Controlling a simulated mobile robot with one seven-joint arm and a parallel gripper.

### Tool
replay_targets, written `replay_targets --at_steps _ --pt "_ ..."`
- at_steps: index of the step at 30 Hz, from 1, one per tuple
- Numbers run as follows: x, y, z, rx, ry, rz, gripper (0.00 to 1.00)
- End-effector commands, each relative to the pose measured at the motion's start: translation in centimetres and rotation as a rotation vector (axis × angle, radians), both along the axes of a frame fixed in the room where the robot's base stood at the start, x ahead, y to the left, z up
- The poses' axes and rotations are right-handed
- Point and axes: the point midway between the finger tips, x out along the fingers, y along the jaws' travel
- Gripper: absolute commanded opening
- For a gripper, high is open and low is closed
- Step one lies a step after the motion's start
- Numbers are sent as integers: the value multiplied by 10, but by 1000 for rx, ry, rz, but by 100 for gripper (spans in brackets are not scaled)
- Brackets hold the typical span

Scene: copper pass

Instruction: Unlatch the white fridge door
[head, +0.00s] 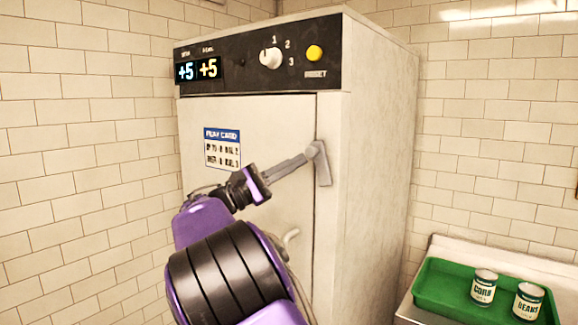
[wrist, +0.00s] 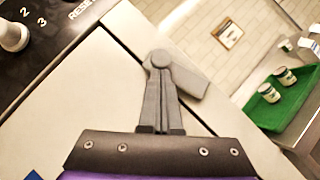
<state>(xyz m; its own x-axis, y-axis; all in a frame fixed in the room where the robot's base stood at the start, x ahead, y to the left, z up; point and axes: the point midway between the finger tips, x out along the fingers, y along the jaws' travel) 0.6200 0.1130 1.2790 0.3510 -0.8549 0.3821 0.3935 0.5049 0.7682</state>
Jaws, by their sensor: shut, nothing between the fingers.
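The white fridge (head: 255,125) stands against the tiled wall, its door closed. A grey latch lever (head: 323,168) sits at the door's right edge and hangs down from its pivot. It also shows in the wrist view (wrist: 185,76), slanting to the right from a round pivot. My gripper (head: 308,156) reaches up from the lower left, with its fingertips at the top of the latch. In the wrist view my gripper (wrist: 160,78) has its two fingers together, with nothing between them. The tips overlap the pivot end; I cannot tell whether they touch it.
A curved door handle (head: 290,238) sits lower on the door, partly behind my arm. A control panel (head: 258,53) with a white knob (head: 270,58) and a yellow button (head: 314,53) is above the door. A green tray (head: 440,289) with two cans stands on the counter at right.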

Motion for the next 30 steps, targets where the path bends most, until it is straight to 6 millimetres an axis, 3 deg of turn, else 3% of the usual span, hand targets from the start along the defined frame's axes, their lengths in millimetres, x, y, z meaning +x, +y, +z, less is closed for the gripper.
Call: replay_targets --at_steps 12,30 --pt "-6 -8 11 181 -141 -1 0" --pt "-8 -10 11 218 -169 0 0"
